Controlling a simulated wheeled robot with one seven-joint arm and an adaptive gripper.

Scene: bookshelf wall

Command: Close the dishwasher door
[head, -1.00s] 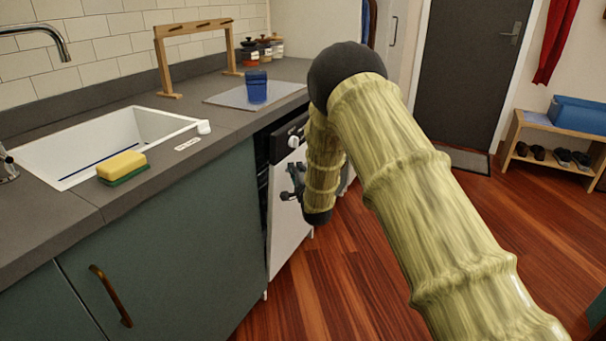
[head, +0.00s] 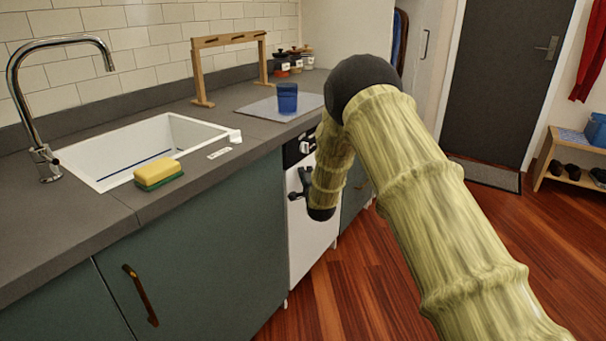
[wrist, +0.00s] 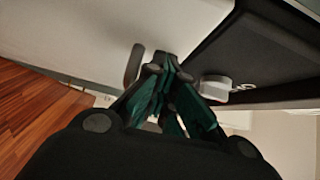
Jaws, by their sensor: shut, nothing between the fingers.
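The white dishwasher door (head: 311,244) stands upright under the counter and looks about flush with the green cabinet front beside it. Its black control panel with a white knob (head: 304,147) is above it. My gripper (head: 297,195) is shut and empty, with its fingertips at the upper part of the door. My arm hides the right part of the door. In the wrist view the shut fingers (wrist: 168,66) point at the white door face (wrist: 90,30), and the white knob (wrist: 214,88) is just right of them. I cannot tell whether they touch the door.
The green cabinet (head: 210,250) is left of the dishwasher. On the counter are a sink (head: 150,140), a sponge (head: 158,173), a blue cup (head: 288,98) and a wooden rack (head: 229,40). The wooden floor (head: 400,280) to the right is clear.

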